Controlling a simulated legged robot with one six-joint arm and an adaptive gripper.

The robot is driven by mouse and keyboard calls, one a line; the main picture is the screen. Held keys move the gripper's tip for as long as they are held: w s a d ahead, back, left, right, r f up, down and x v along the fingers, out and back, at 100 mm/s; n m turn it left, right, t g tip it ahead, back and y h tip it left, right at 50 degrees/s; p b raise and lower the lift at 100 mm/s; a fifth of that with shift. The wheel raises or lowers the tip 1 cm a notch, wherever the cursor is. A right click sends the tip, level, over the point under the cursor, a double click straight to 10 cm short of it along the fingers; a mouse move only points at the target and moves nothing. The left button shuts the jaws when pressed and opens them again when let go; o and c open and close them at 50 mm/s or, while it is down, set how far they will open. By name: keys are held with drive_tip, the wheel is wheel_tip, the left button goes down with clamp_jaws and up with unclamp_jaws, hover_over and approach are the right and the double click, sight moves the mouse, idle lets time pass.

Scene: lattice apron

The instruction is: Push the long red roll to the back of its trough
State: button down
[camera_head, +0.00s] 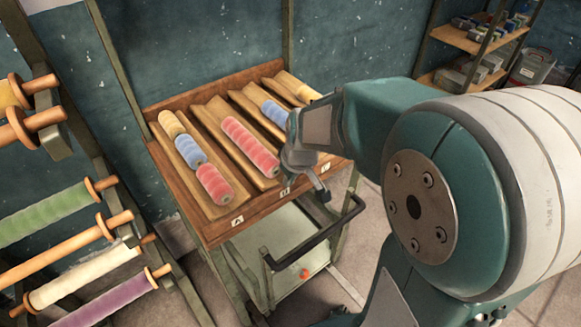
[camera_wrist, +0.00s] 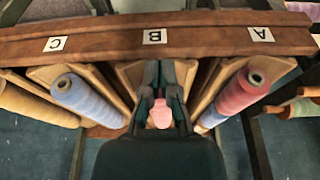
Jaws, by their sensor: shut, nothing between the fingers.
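The long red roll (camera_head: 250,147) lies lengthwise in the middle trough (camera_head: 209,117), marked B. Bare trough shows behind its far end and a short stretch in front of its near end. My gripper (camera_head: 322,192) is shut and empty, above the front of the rack. In the wrist view my gripper (camera_wrist: 165,68) lies over the B trough, fingers together. A pink part of the long red roll (camera_wrist: 161,115) shows through the gap between the finger bases; the rest is hidden. I cannot tell whether the gripper touches it.
Trough A holds a yellow roll (camera_head: 171,125), a blue roll (camera_head: 189,151) and a short red roll (camera_head: 214,184). Trough C holds a blue roll (camera_head: 274,112). Raised wooden dividers separate the troughs. A front board (camera_wrist: 205,36) carries the labels. A dark cart handle (camera_head: 318,238) stands below.

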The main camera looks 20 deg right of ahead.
sight(277, 181)
drive_tip(key=w+f, duration=0.3)
drive_tip(key=w, duration=0.1)
drive_tip(key=shift+a+f, duration=0.1)
drive_tip(key=shift+f, duration=0.25)
drive_tip(key=shift+w+a, duration=0.25)
drive_tip(key=shift+w, duration=0.2)
drive_tip(key=shift+a, duration=0.25)
